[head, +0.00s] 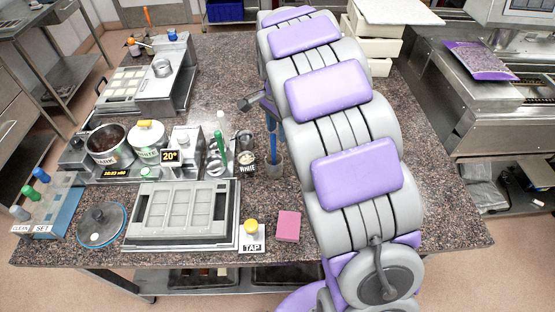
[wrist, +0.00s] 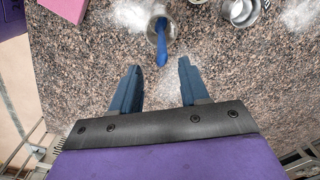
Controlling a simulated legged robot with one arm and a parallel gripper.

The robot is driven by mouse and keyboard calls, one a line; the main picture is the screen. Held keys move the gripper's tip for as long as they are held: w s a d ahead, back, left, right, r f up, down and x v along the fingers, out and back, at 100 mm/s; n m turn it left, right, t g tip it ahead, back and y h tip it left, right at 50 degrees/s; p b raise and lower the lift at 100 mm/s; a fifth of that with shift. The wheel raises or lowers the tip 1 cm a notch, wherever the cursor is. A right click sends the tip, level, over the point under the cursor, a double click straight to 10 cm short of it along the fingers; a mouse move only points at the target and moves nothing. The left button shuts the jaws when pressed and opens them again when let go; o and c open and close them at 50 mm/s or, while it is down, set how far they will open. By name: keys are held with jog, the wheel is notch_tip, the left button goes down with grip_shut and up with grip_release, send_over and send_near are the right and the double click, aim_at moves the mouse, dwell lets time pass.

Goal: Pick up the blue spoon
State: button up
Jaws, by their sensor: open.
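The blue spoon (wrist: 162,50) stands in a small grey metal cup (wrist: 153,36) at the top middle of the wrist view, its handle rising out of the cup. In the head view the spoon (head: 271,140) shows as a thin blue upright just left of my arm, with its lower end in the cup. My gripper (wrist: 160,66) is open and empty. Its two dark blue fingers are apart, and the spoon's handle end appears in line with the gap between their tips. In the head view my arm hides most or all of the gripper.
A pink block (head: 288,226) lies nearer on the speckled table. Metal cups (wrist: 240,10) stand beside the spoon. A green-handled tool (head: 219,142), pots and a grey mould tray (head: 230,213) are to the left. White boxes (head: 376,47) are stacked at the back.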

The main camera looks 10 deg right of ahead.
aim_at(274, 154)
jog(key=a+f, duration=0.1)
jog(key=f+b, duration=0.1)
jog(key=f, duration=0.1)
jog(key=a+f, duration=0.1)
jog(key=shift+a+f, duration=0.25)
jog(key=shift+a, duration=0.05)
jog(key=shift+d+r, duration=0.1)
jog(key=shift+d, duration=0.95)
jog(key=shift+c, duration=0.4)
jog(key=shift+d, duration=0.1)
jog(key=shift+c, duration=1.5)
jog(key=shift+a, duration=1.05)
grip_shut()
jog(key=shift+d, duration=0.7)
